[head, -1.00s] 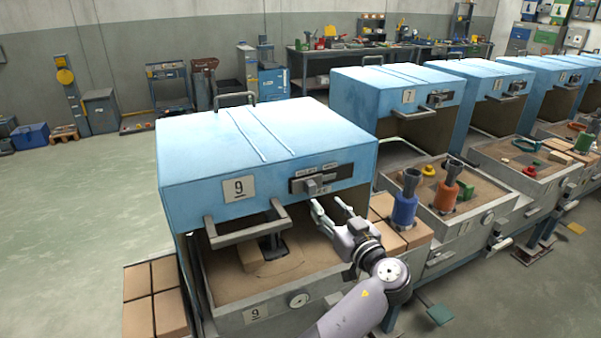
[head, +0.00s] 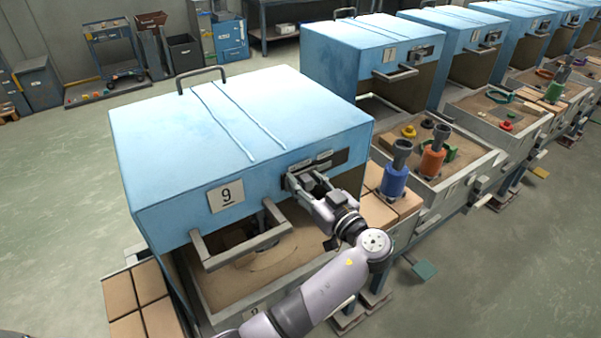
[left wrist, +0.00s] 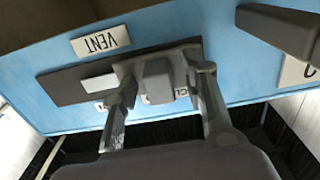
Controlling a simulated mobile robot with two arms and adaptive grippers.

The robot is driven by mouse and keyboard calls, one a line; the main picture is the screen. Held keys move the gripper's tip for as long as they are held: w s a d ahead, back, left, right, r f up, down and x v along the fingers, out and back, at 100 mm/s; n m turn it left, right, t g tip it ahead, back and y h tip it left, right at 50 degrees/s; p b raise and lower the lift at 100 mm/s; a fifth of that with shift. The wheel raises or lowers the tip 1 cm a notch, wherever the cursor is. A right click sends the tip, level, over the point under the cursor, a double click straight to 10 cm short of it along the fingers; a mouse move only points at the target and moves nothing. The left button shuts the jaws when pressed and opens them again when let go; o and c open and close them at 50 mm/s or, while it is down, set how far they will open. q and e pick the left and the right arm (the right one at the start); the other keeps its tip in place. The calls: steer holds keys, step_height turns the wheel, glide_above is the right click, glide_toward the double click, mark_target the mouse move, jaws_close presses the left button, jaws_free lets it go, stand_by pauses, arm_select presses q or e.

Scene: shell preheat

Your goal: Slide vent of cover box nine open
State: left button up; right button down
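Cover box nine (head: 245,115) is a blue hood with a "9" plate (head: 226,195) on its front. Its vent slider sits on a dark plate (head: 336,158) at the upper right of that front. The grey slider knob (left wrist: 157,80) shows in the left wrist view, beneath the upside-down "VENT" label (left wrist: 100,41). My left gripper (head: 300,180) is at the slider, with its fingers (left wrist: 163,108) open on either side of the knob. Gaps show between fingers and knob. Small labels behind the fingers are partly hidden. My right gripper is not in view.
The cover's front bar handle (head: 240,247) juts out left of my gripper and also shows in the left wrist view (left wrist: 280,28). Tan blocks (head: 378,211) and blue (head: 396,180) and orange (head: 432,160) tools stand to the right. Open floor lies left.

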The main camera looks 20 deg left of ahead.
arm_select(q)
steer(key=shift+s+d, duration=0.1)
steer(key=shift+d, duration=0.05)
steer(key=shift+c, duration=0.2)
jaws_close()
stand_by(0.6)
